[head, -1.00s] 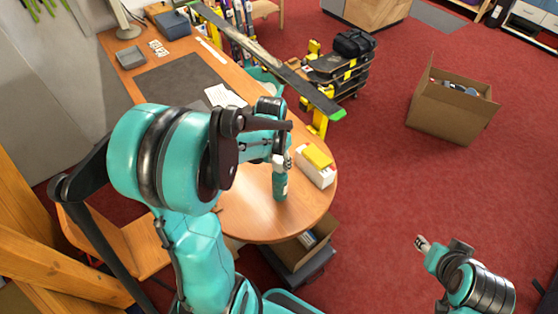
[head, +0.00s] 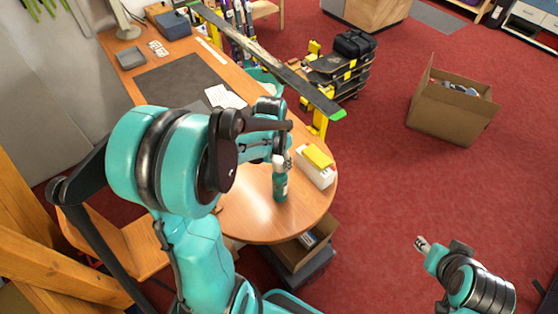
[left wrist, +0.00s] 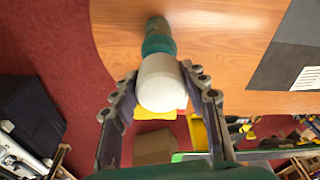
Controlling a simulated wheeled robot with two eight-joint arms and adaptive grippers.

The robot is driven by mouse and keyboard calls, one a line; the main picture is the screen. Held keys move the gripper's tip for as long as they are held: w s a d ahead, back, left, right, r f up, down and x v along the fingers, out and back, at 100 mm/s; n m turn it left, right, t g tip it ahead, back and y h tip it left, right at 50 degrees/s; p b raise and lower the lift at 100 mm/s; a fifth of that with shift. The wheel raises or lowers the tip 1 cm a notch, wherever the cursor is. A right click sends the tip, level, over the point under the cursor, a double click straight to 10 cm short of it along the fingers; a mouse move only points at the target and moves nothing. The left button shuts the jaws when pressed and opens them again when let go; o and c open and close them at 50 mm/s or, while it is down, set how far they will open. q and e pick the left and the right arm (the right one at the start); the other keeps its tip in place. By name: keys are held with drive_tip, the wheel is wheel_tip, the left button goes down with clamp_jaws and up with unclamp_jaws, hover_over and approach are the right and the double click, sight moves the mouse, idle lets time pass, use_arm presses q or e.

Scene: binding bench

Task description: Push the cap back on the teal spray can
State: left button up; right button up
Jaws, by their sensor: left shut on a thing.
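The teal spray can (head: 280,187) stands upright on the rounded end of the wooden desk. Its white cap (left wrist: 161,82) is between the two fingers of my left gripper (left wrist: 161,90), which is shut on it. In the left wrist view the teal can (left wrist: 157,36) shows beyond the cap, in line with it. In the head view the cap is at the can's top, partly hidden by my left gripper (head: 279,160). I cannot tell whether the cap is fully seated. My right gripper (head: 422,243) is over the red floor, far from the can, with its fingers small in view.
A white box with a yellow top (head: 318,160) stands just right of the can on the desk (head: 250,215). A long board with a green end (head: 320,103) runs behind. White paper (head: 224,97) and a dark mat (head: 180,82) lie farther back. A cardboard box (head: 450,115) stands on the floor.

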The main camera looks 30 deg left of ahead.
use_arm(q)
drive_tip(key=shift+f+b, duration=1.1)
drive_tip(key=shift+f, duration=0.1)
drive_tip(key=shift+f+b, duration=0.35)
drive_tip(key=shift+f+b, duration=0.25)
drive_tip(key=shift+b, duration=0.1)
idle(1.0)
drive_tip(key=shift+f+b, duration=0.25)
drive_tip(key=shift+b, duration=0.05)
drive_tip(key=o, duration=0.9)
drive_tip(key=shift+o, duration=0.2)
drive_tip(key=o, duration=0.4)
